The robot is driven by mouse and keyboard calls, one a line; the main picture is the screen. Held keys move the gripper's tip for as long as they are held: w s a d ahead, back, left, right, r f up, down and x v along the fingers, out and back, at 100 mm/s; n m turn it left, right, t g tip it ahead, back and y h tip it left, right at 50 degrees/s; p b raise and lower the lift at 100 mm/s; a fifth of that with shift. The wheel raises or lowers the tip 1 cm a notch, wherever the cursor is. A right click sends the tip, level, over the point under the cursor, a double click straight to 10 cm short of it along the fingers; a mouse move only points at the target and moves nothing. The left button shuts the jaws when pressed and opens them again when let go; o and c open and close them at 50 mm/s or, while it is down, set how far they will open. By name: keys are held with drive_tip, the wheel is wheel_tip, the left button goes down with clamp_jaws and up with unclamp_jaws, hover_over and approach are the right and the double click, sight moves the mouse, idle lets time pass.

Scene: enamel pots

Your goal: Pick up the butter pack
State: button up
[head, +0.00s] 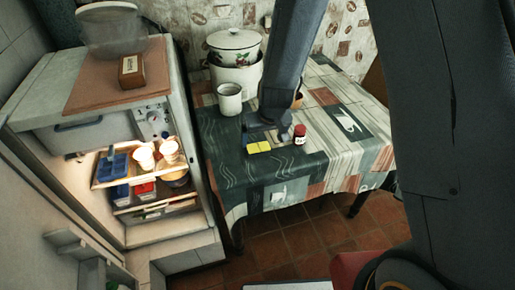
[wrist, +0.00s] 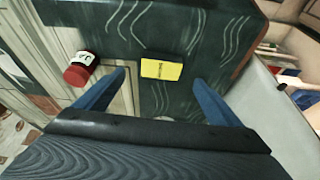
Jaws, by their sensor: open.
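The butter pack is a small yellow block (head: 258,147) with dark lettering. It lies flat on the patterned tablecloth near the table's front left edge. In the wrist view the butter pack (wrist: 161,70) sits ahead of and between my two blue fingers, with clear space on both sides. My gripper (head: 266,134) is open and empty, pointing down just behind the pack in the head view. The fingers also show in the wrist view (wrist: 160,84). No contact with the pack is visible. My arm hides part of the table behind.
A red-lidded jar (head: 300,134) stands close to the right of my gripper; it lies outside the left finger in the wrist view (wrist: 78,74). A white mug (head: 229,100) and enamel pots (head: 235,72) stand behind. An open fridge (head: 80,130) is left of the table (head: 330,160).

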sight(259, 148)
drive_tip(key=b+x, duration=0.1)
drive_tip(key=x, duration=0.2)
drive_tip(key=shift+w+a+f, duration=0.15)
drive_tip(key=shift+a+f, duration=0.05)
drive_tip(key=shift+x, duration=2.45)
drive_tip(key=shift+c, duration=0.2)
drive_tip(key=c, duration=1.2)
